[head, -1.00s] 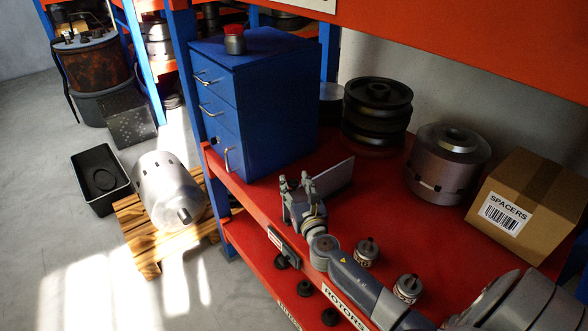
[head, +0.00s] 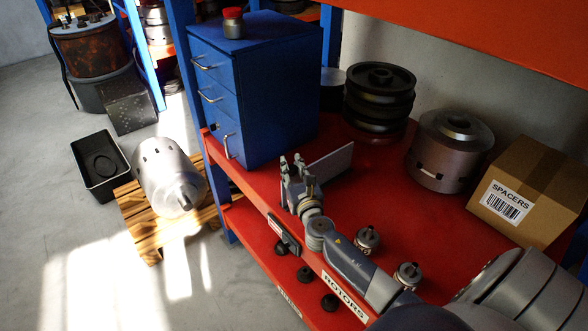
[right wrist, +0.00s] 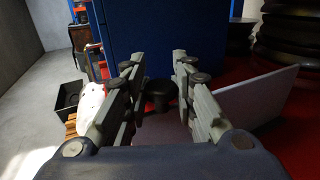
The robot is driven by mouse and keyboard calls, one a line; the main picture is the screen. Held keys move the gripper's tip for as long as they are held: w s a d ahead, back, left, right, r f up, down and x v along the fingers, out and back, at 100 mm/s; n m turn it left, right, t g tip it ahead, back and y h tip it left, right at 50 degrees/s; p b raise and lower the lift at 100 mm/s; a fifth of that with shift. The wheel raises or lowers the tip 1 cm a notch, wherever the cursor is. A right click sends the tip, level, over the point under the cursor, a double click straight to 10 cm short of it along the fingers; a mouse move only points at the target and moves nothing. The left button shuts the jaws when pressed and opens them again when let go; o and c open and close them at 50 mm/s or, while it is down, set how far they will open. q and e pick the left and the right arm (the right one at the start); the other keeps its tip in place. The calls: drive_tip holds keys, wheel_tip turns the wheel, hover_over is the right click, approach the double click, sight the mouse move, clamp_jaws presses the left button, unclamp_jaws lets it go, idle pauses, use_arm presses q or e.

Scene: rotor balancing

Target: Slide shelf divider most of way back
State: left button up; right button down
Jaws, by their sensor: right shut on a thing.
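The shelf divider is a thin grey upright plate (head: 332,163) on the red shelf, to the right of the blue drawer cabinet. It also shows in the right wrist view (right wrist: 258,96), just right of the fingers. My right gripper (head: 296,168) is at the plate's front end, near the shelf's front edge. In the right wrist view its fingers (right wrist: 160,88) stand on either side of a dark round knob (right wrist: 160,92) and are shut on the divider there. The exact contact is hard to see. My left gripper is out of view.
The blue drawer cabinet (head: 270,95) stands close left of the divider. Dark stacked pulleys (head: 380,100) and a metal rotor (head: 448,150) stand behind and right, beside the spacers box (head: 528,190). Two small rotors (head: 367,240) sit near the front. Bare red shelf (head: 400,200) lies between.

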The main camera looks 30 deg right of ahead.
drive_tip(key=w+b, duration=0.1)
drive_tip(key=w, duration=0.6)
drive_tip(key=shift+w+a+f, duration=0.15)
drive_tip(key=shift+w+a, duration=0.1)
drive_tip(key=shift+a, duration=0.05)
drive_tip(key=c, duration=1.4)
unclamp_jaws()
drive_tip(key=shift+o, duration=0.2)
drive_tip(key=v, duration=1.2)
